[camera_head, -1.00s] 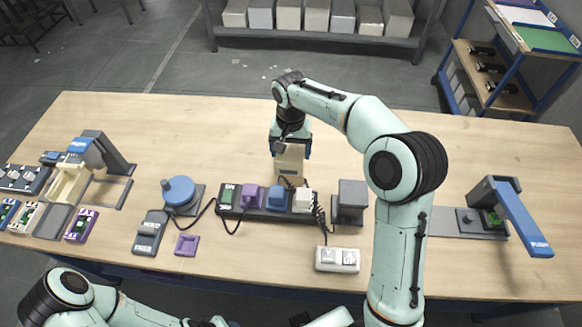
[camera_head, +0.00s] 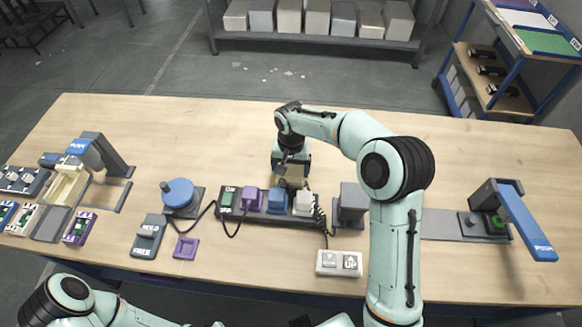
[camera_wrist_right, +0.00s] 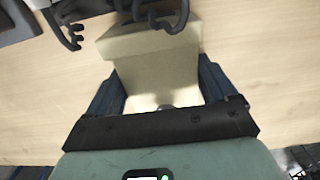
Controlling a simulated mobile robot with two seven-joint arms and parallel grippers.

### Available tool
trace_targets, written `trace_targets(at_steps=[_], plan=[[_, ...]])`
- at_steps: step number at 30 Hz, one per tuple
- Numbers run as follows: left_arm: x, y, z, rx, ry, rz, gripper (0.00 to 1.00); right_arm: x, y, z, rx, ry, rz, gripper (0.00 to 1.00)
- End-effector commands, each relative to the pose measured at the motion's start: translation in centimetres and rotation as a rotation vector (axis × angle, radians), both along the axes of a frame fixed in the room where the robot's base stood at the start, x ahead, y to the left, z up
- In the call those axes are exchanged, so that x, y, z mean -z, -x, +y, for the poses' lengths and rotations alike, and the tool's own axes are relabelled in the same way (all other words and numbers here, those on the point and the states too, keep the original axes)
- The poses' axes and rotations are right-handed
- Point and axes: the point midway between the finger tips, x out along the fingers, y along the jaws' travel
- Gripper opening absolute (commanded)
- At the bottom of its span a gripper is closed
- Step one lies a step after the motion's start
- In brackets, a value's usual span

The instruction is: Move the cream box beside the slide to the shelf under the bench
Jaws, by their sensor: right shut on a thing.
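My right gripper (camera_head: 291,171) is shut on the cream box (camera_head: 292,182), just behind the row of coloured connectors. In the head view most of the box is hidden by the gripper and the connectors. In the right wrist view the cream box (camera_wrist_right: 150,68) sits between the two dark blue fingers (camera_wrist_right: 160,90), and dark curved hooks or cables overlap its far edge. I cannot tell whether it touches the bench top. My left arm shows at the bottom left, but its gripper is out of view. The shelf under the bench is not visible.
The connector row (camera_head: 268,214) with loose cables, a grey block (camera_head: 351,203) and a white switch box (camera_head: 339,263) lie close by. A blue-knobbed dial (camera_head: 178,193) is left, a blue-levered press (camera_head: 522,222) right. The bench (camera_head: 210,130) behind the gripper is clear.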

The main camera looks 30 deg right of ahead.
Motion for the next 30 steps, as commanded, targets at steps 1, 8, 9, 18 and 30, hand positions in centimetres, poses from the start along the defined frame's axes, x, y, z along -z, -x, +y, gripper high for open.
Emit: trace_targets(at_steps=[1, 8, 9, 18, 30], plan=[[0.1, 0.1, 0.0, 0.0, 0.0, 0.001, 0.43, 0.2, 0.0, 0.0, 0.0, -0.001, 0.001, 0.89], [0.1, 0.1, 0.0, 0.0, 0.0, 0.001, 0.43, 0.2, 0.0, 0.0, 0.0, -0.001, 0.001, 1.0], [0.0, 0.0, 0.0, 0.0, 0.0, 0.0, 0.43, 0.1, 0.0, 0.0, 0.0, -0.001, 0.001, 1.0], [-0.6, -0.4, 0.0, 0.0, 0.0, -0.004, 0.43, -4.1, -0.1, 0.1, 0.0, -0.001, -0.004, 1.0], [-1.8, -1.3, 0.0, 0.0, 0.0, -0.016, 0.43, -11.4, -0.1, 0.0, -0.001, 0.0, -0.001, 1.0]])
